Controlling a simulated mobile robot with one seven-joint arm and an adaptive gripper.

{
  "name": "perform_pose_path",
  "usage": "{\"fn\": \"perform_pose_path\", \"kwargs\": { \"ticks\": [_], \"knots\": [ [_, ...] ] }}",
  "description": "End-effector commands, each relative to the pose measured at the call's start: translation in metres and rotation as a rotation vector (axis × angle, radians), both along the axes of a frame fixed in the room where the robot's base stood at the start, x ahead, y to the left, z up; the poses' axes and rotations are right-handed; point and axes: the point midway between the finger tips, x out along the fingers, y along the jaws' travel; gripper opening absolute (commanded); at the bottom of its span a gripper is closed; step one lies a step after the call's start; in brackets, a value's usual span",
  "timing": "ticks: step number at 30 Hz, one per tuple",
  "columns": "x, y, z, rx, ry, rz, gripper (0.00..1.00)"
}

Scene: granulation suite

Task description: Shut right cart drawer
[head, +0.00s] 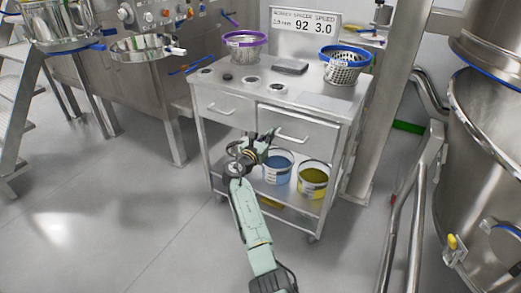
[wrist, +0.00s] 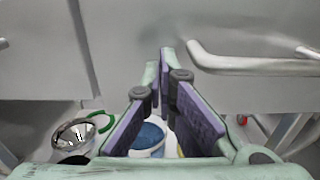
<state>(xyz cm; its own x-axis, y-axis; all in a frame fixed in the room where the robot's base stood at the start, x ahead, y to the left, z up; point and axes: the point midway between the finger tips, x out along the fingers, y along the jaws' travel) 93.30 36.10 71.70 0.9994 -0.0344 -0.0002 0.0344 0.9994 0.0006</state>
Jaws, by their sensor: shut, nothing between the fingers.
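The right cart drawer (head: 300,128) is a plain metal front with a bar handle (head: 292,137), set in the right half of the cart. Its front seems to stand slightly proud of the left drawer (head: 222,107); how far is hard to tell. My gripper (head: 274,133) is shut and empty, in front of the lower left part of the right drawer. In the wrist view the gripper tips (wrist: 165,57) point at the drawer front (wrist: 135,30), left of its handle (wrist: 250,66). I cannot tell whether they touch it.
The steel cart's top (head: 325,101) carries a purple-rimmed pot (head: 244,52), a blue-rimmed basket (head: 344,72) and small items. Blue (head: 277,170) and yellow (head: 313,182) buckets stand on the lower shelf. A large steel vessel (head: 485,150) is at right. Floor left of the cart is clear.

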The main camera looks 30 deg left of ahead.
Motion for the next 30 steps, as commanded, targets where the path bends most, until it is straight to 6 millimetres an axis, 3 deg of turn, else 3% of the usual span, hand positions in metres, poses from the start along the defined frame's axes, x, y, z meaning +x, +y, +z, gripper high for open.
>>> {"fn": "perform_pose_path", "kwargs": {
  "ticks": [3, 9, 30],
  "knots": [
    [0.017, -0.001, -0.002, -0.001, -0.002, -0.001, 0.0],
    [0.031, -0.001, -0.001, -0.001, -0.001, 0.0, 0.0],
    [0.036, -0.003, 0.006, 0.002, -0.005, 0.0, 0.0]
  ]
}}
